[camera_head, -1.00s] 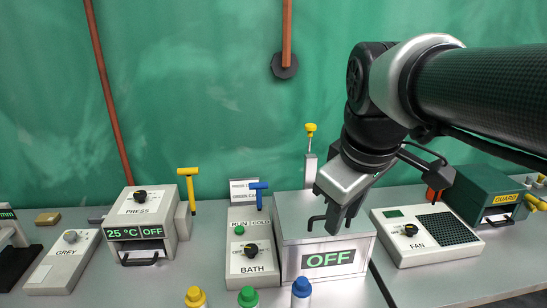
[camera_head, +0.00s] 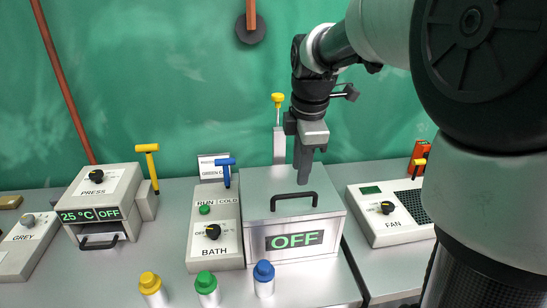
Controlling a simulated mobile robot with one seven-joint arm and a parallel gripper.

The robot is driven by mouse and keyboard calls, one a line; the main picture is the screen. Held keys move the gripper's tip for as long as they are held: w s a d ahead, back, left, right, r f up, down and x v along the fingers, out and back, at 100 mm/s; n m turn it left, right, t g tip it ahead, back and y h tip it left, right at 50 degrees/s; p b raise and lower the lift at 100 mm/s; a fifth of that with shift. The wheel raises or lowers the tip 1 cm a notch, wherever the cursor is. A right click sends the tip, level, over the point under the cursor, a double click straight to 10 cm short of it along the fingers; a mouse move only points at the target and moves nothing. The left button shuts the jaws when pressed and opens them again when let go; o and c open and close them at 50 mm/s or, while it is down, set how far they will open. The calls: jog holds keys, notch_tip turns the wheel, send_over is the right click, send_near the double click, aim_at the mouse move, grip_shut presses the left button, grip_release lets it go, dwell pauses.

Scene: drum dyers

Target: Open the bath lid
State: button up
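The bath is a silver metal box with a flat lid (camera_head: 262,184) that lies shut on top. A black bar handle (camera_head: 294,195) stands up near the lid's front edge. The box front has a display (camera_head: 295,241) reading OFF. My gripper (camera_head: 303,180) points down over the rear right part of the lid, behind the handle in the picture. Its fingers look narrow and overlap from this side, so their opening is unclear. It does not appear to hold the handle. Whether the fingertips touch the lid is unclear.
The BATH control panel (camera_head: 217,255) with a blue lever (camera_head: 227,172) is just left of the box. A yellow-topped post (camera_head: 278,130) stands behind it. Capped bottles (camera_head: 264,280) stand in front. The FAN unit (camera_head: 389,225) is right, the PRESS (camera_head: 100,200) left.

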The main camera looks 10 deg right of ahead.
aim_at(297, 194)
jog(key=f, duration=0.2)
jog(key=w+f, duration=0.1)
jog(key=f, duration=0.4)
jog(key=shift+w+f, duration=0.3)
grip_shut()
